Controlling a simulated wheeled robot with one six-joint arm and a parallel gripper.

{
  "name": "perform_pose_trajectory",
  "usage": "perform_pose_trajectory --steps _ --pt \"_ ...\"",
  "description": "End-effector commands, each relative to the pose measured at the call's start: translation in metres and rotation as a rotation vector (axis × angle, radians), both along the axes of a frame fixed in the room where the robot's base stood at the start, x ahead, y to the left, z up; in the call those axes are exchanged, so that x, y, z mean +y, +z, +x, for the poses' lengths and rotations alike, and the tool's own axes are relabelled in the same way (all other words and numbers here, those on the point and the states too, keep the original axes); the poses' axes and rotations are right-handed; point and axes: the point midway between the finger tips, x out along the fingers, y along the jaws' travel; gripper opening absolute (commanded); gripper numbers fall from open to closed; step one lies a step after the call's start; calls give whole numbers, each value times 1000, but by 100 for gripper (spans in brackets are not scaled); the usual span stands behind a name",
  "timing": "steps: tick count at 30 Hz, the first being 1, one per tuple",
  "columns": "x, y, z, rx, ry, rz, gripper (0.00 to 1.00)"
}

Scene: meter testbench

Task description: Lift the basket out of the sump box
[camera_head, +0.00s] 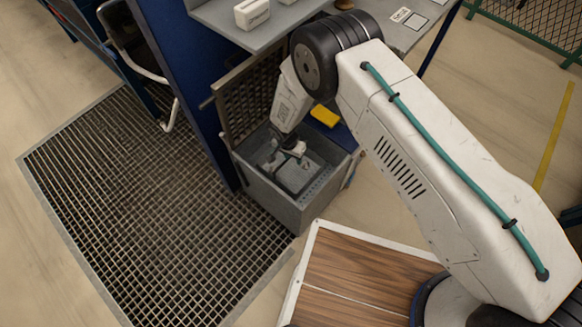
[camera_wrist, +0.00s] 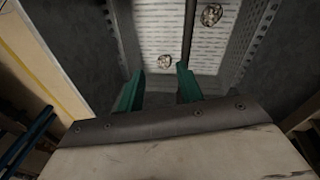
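The grey sump box (camera_head: 270,195) stands open on the floor in the head view. The basket (camera_head: 319,183) sits inside it, partly hidden by my arm. In the wrist view the basket (camera_wrist: 240,45) has perforated walls and a pale slotted floor with two roundish lumps on it. A dark handle bar (camera_wrist: 188,35) crosses above that floor. My gripper (camera_head: 292,152) reaches down into the box from above. Its teal fingers (camera_wrist: 160,80) stand apart with nothing held between them. The bar's near end lines up with the right fingertip; I cannot tell whether they touch.
A raised grating lid (camera_head: 250,98) stands at the box's back left, beside a blue panel (camera_head: 190,75). A grey shelf (camera_head: 265,25) with a white device overhangs behind. A yellow object (camera_head: 324,116) lies behind the box. Floor grating (camera_head: 130,210) spreads to the left.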

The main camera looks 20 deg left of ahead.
Motion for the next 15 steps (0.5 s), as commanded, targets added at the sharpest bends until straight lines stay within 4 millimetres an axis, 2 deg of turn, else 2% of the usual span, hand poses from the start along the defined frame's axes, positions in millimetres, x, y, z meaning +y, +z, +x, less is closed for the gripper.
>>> perform_pose_trajectory --steps 1,5,8,15 --pt "12 -1 8 -29 -49 38 36" --pt "26 0 18 -69 -153 98 36" --pt "27 -5 20 -75 -188 110 36" --pt "24 -32 25 -75 -194 110 36"
